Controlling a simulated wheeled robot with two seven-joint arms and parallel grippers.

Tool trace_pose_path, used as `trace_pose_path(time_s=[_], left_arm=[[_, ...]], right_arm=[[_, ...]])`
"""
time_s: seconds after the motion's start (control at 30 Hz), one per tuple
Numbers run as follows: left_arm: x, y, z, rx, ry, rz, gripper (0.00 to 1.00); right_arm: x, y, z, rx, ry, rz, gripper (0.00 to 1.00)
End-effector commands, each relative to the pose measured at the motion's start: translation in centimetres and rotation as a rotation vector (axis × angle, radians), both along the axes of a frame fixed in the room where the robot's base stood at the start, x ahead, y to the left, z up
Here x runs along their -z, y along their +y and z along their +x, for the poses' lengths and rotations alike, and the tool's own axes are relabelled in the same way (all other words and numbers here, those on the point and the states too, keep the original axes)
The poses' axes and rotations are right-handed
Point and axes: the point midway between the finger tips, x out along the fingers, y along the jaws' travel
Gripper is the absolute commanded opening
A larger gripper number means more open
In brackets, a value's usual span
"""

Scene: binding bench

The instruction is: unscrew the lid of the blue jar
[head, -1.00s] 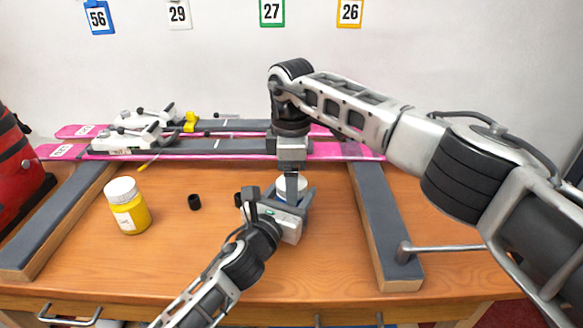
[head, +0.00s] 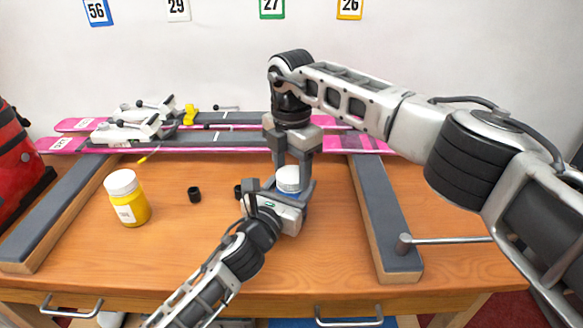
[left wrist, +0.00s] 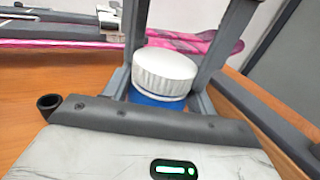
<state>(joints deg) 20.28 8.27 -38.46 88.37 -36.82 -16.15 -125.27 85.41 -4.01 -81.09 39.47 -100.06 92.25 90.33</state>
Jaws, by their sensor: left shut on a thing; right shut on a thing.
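The blue jar (head: 291,193) stands upright on the bench, with its ribbed white lid (head: 288,180) on top. In the left wrist view the lid (left wrist: 164,72) sits over the blue body (left wrist: 150,100). My left gripper (head: 281,194) comes in low from the front and is shut on the jar body, which it largely hides in the head view. My right gripper (head: 291,172) points down from above and is shut on the lid, with one finger on each side. The lid looks level; I cannot tell whether it has come loose.
A yellow jar with a white lid (head: 128,204) stands at the left. Small black cylinders (head: 194,195) lie between it and my left gripper. Pink skis (head: 230,142) with bindings lie across the back. Padded rails (head: 385,220) flank the clear front of the bench (head: 330,260).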

Motion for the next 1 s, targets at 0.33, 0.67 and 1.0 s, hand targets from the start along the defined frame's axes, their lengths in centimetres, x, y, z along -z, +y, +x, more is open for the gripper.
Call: trace_pose_path(time_s=[0.33, 0.67, 1.0], left_arm=[[0.14, 0.08, 0.04, -0.002, 0.003, 0.000, 0.00], [0.14, 0.10, 0.05, -0.003, 0.003, 0.000, 0.00], [0.14, 0.11, 0.05, -0.003, 0.004, 0.002, 0.00]], right_arm=[[-0.12, 0.04, -0.04, -0.896, 0.001, 0.001, 0.27], [-0.14, 0.05, -0.07, -1.746, 0.001, 0.000, 0.27], [-0.21, 0.05, -0.08, -2.571, 0.001, -0.001, 0.27]])
